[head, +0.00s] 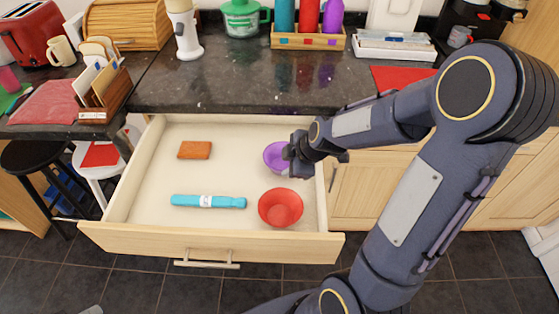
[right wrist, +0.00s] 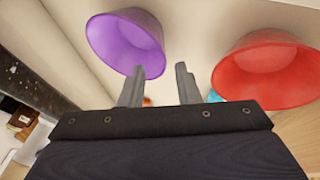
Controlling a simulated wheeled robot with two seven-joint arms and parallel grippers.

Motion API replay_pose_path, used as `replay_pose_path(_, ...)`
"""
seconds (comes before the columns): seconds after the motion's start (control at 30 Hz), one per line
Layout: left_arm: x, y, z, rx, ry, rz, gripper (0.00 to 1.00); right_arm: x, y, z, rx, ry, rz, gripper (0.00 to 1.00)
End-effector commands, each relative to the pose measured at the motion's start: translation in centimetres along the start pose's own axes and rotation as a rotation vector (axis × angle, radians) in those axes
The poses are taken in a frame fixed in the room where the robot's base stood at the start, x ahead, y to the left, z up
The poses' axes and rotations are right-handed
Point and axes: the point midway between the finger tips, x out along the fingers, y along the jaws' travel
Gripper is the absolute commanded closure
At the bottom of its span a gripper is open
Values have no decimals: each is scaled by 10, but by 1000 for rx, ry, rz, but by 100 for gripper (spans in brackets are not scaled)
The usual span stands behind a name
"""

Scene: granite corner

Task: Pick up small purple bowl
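The small purple bowl (head: 274,154) sits in the open drawer (head: 150,205), near its right back part. My right gripper (head: 292,158) is at the bowl's right side and hides part of it. In the right wrist view the purple bowl (right wrist: 122,38) is ahead and to the left. There my right gripper's fingers (right wrist: 160,77) stand apart. The left finger overlaps the bowl's lower rim, and part of that rim shows between the fingers. I cannot tell whether they touch. My left gripper is not in view.
A red bowl (head: 281,207) is in front of the purple one in the drawer. A blue wrapped item (head: 185,200) and an orange-brown block (head: 194,150) lie further left. The dark counter (head: 225,85) edge is behind the drawer. The drawer's middle is clear.

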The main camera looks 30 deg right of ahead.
Motion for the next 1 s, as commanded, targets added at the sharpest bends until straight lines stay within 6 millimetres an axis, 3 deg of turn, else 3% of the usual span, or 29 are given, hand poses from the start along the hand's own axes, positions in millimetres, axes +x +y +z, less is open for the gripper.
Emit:
replay_pose_path(0.3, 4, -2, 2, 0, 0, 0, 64, 44, -4, 3, 0, -2, -2, 71)
replay_pose_path(0.57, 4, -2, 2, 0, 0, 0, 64, 47, -4, 3, 0, -1, 0, 71)
replay_pose_path(0.8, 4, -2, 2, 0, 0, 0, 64, 47, -4, 3, 0, -1, 0, 98)
replay_pose_path(1.0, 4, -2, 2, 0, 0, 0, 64, 46, -4, 3, 0, -1, 0, 100)
